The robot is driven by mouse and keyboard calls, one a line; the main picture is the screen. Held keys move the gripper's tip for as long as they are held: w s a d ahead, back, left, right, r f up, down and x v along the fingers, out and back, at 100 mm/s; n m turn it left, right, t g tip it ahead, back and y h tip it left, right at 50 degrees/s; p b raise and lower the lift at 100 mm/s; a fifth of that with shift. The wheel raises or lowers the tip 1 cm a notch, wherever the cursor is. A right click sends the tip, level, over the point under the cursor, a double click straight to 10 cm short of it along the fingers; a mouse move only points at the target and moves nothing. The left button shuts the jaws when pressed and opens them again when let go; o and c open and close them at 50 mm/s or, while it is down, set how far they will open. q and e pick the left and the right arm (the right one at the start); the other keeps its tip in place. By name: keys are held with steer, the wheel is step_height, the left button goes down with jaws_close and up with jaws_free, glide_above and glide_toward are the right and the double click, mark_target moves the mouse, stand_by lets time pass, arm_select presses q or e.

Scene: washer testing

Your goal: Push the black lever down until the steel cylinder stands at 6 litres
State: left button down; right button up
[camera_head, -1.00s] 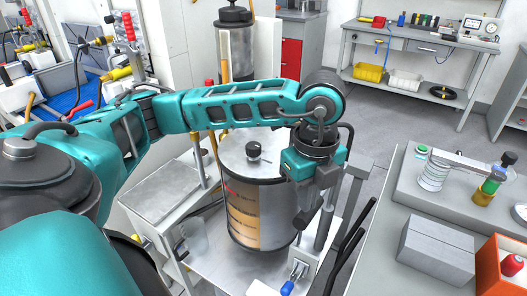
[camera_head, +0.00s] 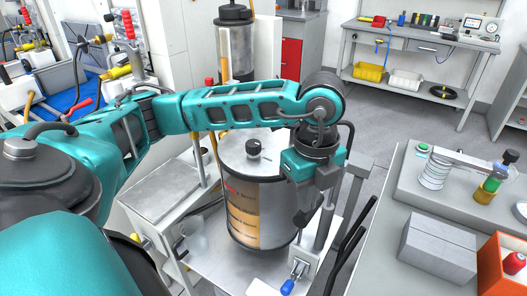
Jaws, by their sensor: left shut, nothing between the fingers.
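The steel cylinder (camera_head: 277,205) stands upright on a pale metal stand, with a black knob on its lid. A tan scale strip (camera_head: 243,222) with a red mark and dark lines runs down its front; its figures are too small to read. My left gripper (camera_head: 303,222) points down at the cylinder's right side, in front of its edge. It is shut and empty. Whether it touches anything cannot be told. Slanting black bars (camera_head: 346,248) stand right of the gripper; I cannot tell if one is the black lever. My right gripper is out of view.
A blue-tipped valve handle (camera_head: 288,287) sits low in front. A clear beaker (camera_head: 195,243) stands left of the cylinder. At the right, a bench holds a grey box (camera_head: 436,248) and an orange bin (camera_head: 500,262). Grey floor lies open behind.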

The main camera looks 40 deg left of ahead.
mark_target(305, 218)
arm_select(q)
step_height(305, 218, down, 3)
steer(key=shift+f+b, duration=0.2)
steer(key=shift+b, duration=0.9)
step_height(305, 218, down, 2)
steer(key=shift+f+b, duration=0.2)
steer(key=shift+b, duration=0.85)
step_height(305, 218, down, 5)
steer(key=b, duration=0.4)
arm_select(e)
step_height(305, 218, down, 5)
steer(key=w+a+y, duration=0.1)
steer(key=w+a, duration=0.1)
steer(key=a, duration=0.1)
arm_select(q)
step_height(305, 218, up, 5)
steer(key=p, duration=0.4)
step_height(305, 218, up, 6)
steer(key=p, duration=0.4)
steer(key=shift+f, duration=0.1)
steer(key=shift+r+p, duration=0.5)
steer(key=shift+r, duration=0.05)
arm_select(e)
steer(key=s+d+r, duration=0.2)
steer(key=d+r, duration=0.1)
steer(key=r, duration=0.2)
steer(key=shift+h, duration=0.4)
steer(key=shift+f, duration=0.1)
